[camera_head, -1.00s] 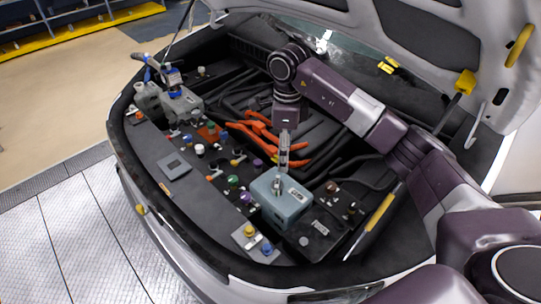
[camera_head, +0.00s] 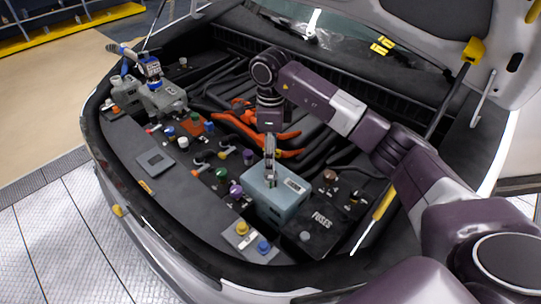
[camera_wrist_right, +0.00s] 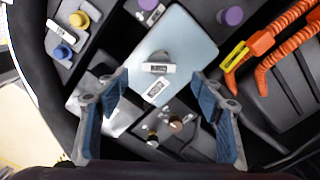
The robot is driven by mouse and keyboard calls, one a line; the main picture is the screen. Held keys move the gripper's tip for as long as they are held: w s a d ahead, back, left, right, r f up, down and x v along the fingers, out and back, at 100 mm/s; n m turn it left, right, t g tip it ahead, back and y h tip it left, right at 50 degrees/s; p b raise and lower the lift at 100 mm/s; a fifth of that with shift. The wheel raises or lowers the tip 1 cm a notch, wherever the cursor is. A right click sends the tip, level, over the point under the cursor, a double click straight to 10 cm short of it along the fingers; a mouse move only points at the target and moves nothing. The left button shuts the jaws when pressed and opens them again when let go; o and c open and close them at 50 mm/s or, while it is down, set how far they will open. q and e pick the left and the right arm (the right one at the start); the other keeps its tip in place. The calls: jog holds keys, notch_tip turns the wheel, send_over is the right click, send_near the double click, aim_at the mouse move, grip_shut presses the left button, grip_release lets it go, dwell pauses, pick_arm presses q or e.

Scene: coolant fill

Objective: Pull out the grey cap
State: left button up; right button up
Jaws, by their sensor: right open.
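The grey cap (camera_wrist_right: 159,58) sits on top of a pale blue-grey box, with a small white label beside it in the right wrist view. The box (camera_head: 285,203) is near the front of the engine bay in the head view. My right gripper (camera_head: 270,178) points down over the box and hides the cap there. In the right wrist view its two blue-padded fingers (camera_wrist_right: 160,88) are wide apart with nothing between them, and the cap lies just beyond the tips. I cannot tell the exact height gap. My left gripper is not in view.
A black fuse box (camera_head: 322,222) adjoins the blue-grey box. A yellow cap (camera_head: 242,228) and a blue cap (camera_head: 263,246) are in front of it. A purple cap (camera_head: 236,190) is to its left. Orange cables (camera_head: 240,122) run behind. The raised hood (camera_head: 425,35) overhangs the back right.

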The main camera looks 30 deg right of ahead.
notch_tip(320, 180, down, 6)
jog(key=shift+s+r+p, duration=0.1)
jog(key=shift+p, duration=0.9)
jog(key=shift+f, duration=0.55)
jog(key=c, duration=1.2)
jog(key=o, duration=0.3)
jog(key=shift+c, duration=0.6)
jog(key=shift+n+b, duration=1)
jog(key=shift+n, duration=0.4)
jog(key=shift+n, duration=0.3)
